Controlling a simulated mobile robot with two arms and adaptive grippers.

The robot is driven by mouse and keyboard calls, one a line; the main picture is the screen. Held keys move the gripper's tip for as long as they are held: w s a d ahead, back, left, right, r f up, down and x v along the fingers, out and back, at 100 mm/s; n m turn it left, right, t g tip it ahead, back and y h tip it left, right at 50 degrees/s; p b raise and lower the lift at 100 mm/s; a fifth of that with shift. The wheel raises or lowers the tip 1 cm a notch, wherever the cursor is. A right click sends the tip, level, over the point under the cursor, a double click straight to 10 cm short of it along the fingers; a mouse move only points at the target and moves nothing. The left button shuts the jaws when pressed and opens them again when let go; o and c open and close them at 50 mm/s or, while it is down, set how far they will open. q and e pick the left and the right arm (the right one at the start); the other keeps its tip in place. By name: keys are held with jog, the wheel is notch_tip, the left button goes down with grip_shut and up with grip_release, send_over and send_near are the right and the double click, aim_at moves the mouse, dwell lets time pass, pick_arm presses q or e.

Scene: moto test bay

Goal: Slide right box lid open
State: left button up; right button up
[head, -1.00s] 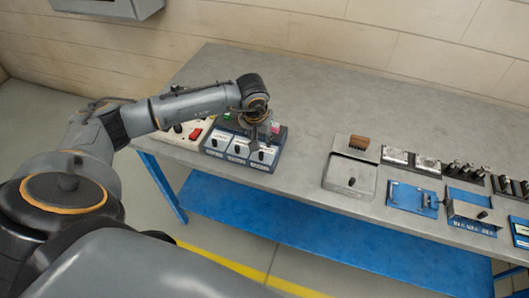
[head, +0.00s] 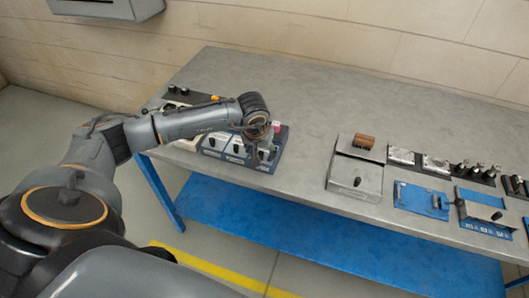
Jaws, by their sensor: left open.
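A dark blue box unit (head: 233,159) with a row of white lids, each with a black knob, sits near the table's left front edge. The middle lid (head: 235,151) shows. My left gripper (head: 264,156) is open and points down over the right lid, close to its knob. The gripper covers most of that lid, so I cannot tell whether it touches the knob or how far the lid stands open. A small pink-red piece (head: 277,126) shows behind the gripper. My right gripper is out of view.
The grey table (head: 300,110) has free room behind the boxes and to their right. A grey box (head: 355,177) with a knob and a brown block (head: 364,141) stand right of centre. Blue fixtures (head: 421,201) follow further right. A control panel (head: 187,97) lies behind my left arm.

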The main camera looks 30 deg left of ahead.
pick_arm(q)
jog(key=shift+s+f, duration=0.3)
jog(key=shift+f, duration=0.4)
jog(key=shift+c, duration=0.3)
jog(key=shift+w+b, duration=0.2)
jog(key=shift+b, duration=0.15)
jog(key=shift+o, duration=0.2)
jog(key=shift+w+a+f+b, duration=0.1)
jog(key=shift+w+a+b, duration=0.05)
jog(key=shift+w+b, duration=0.4)
jog(key=shift+w+a+b, duration=0.15)
jog(key=shift+w+b, duration=0.15)
jog(key=shift+w, duration=0.4)
jog(key=shift+w+a+b, duration=0.25)
jog(key=shift+w+b, duration=0.4)
jog(key=shift+w, duration=0.2)
jog(key=shift+c, duration=1.4)
jog(key=shift+w+a+b, duration=0.15)
jog(key=shift+w+b, duration=0.25)
jog(key=shift+w, duration=0.6)
jog(key=shift+a+r, duration=0.1)
jog(key=shift+r, duration=0.2)
jog(key=shift+w+r, duration=0.1)
jog(key=shift+w+b, duration=0.15)
jog(key=shift+b, duration=0.15)
